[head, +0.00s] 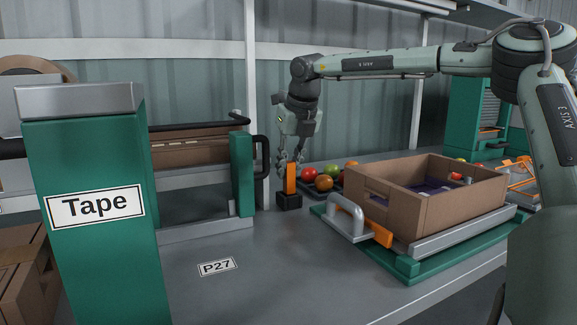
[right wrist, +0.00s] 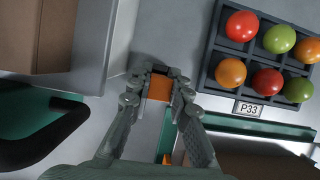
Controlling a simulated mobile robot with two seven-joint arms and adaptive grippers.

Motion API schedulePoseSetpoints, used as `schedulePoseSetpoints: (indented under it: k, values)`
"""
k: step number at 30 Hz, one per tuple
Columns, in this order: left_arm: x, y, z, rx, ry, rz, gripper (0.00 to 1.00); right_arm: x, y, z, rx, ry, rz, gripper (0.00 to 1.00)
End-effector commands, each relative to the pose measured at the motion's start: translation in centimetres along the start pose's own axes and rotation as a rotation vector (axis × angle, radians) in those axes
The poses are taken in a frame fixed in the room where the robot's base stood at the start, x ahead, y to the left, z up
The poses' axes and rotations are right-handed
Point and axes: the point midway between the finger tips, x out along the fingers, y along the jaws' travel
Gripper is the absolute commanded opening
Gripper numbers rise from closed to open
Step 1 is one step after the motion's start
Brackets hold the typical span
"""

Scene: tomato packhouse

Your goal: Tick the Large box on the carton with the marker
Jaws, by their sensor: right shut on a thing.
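My right gripper (head: 290,160) reaches down at the back of the bench, its fingers shut on the top of an upright orange marker (head: 291,180). The marker's lower end is in a small dark block (head: 289,202) on the bench. In the right wrist view the gripper (right wrist: 160,80) has its fingertips on both sides of the orange marker (right wrist: 159,88). An open brown carton (head: 400,212) stands to the right on a green and grey stand; no Large box or tick shows on its visible sides. My left gripper is not in view.
A dark tray (right wrist: 213,68) of red, green and orange tomatoes lies beside the marker. A metal handle (head: 347,215) and orange clamp (head: 378,233) stand before the carton. A green Tape post (head: 92,250) is at left. Bench around the P27 label (head: 217,267) is clear.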

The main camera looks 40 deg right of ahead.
Motion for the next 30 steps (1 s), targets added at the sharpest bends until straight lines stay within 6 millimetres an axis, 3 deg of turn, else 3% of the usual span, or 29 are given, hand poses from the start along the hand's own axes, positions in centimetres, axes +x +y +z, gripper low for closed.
schedulePoseSetpoints:
  k: [14, 15, 21, 27, 30]
  values:
    - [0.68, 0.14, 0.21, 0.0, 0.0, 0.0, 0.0, 0.88, 0.02, -0.36, 0.0, -0.001, 0.0, 0.0]
    - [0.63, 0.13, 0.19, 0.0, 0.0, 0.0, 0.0, 0.83, 0.02, -0.34, 0.0, -0.001, 0.0, 0.2]
    - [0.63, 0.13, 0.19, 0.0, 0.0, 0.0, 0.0, 0.83, 0.02, -0.34, 0.0, 0.0, 0.0, 0.42]
    - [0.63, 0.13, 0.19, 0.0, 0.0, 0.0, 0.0, 0.84, 0.01, -0.35, 0.0, 0.0, 0.0, 0.41]
    - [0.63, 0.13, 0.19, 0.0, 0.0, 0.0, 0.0, 0.85, 0.01, -0.36, 0.0, 0.0, 0.0, 0.29]
